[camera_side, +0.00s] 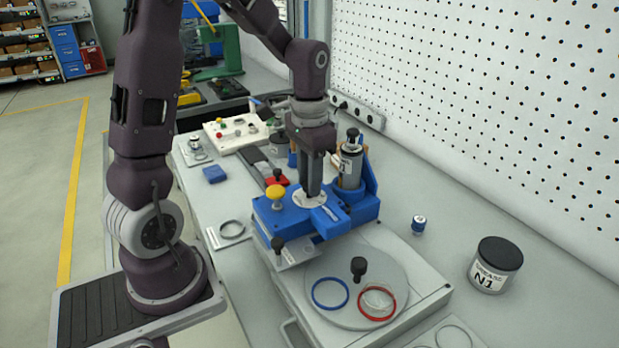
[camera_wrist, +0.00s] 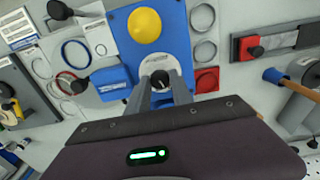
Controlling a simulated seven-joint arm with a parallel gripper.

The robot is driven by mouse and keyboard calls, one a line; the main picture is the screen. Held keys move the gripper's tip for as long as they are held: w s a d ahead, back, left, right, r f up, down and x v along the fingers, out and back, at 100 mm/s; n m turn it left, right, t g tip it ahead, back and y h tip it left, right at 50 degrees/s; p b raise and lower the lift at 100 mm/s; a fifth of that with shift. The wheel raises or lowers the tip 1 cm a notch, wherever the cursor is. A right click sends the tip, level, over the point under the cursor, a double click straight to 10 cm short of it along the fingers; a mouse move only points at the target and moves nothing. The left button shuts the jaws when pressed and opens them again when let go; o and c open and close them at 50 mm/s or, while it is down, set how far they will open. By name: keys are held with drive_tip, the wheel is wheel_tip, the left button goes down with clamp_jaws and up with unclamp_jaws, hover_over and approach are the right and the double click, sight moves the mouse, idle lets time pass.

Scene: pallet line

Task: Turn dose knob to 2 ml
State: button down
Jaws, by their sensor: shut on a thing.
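The dose knob (camera_wrist: 160,81) is a small dark knob on a pale round dial (camera_wrist: 154,66), set in the top of the blue dosing unit (camera_side: 267,217). My gripper (camera_side: 312,193) points straight down at the dial (camera_side: 298,200) in the side view. In the wrist view the two fingers (camera_wrist: 160,88) are closed on the knob from both sides. The fingers hide most of the knob in the side view. The dial's marks are too small to read, so I cannot tell its setting.
A yellow mushroom button (camera_side: 276,193) stands left of the dial. A round plate (camera_side: 338,318) with blue and red rings lies in front. A grease jar (camera_side: 490,268) stands at right, with clear bench around it.

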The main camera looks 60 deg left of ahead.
drive_tip(key=c, duration=1.1)
unclamp_jaws()
drive_tip(key=shift+c, duration=0.2)
wheel_tip(320, 180, up, 7)
drive_tip(key=shift+r, duration=0.1)
drive_tip(key=s+d+r+t, duration=0.4)
drive_tip(key=s+d, duration=0.7)
drive_tip(key=s, duration=0.4)
drive_tip(key=shift+s+d+r+t, duration=0.2)
drive_tip(key=shift+s+d+t, duration=0.1)
drive_tip(key=shift+t, duration=0.5)
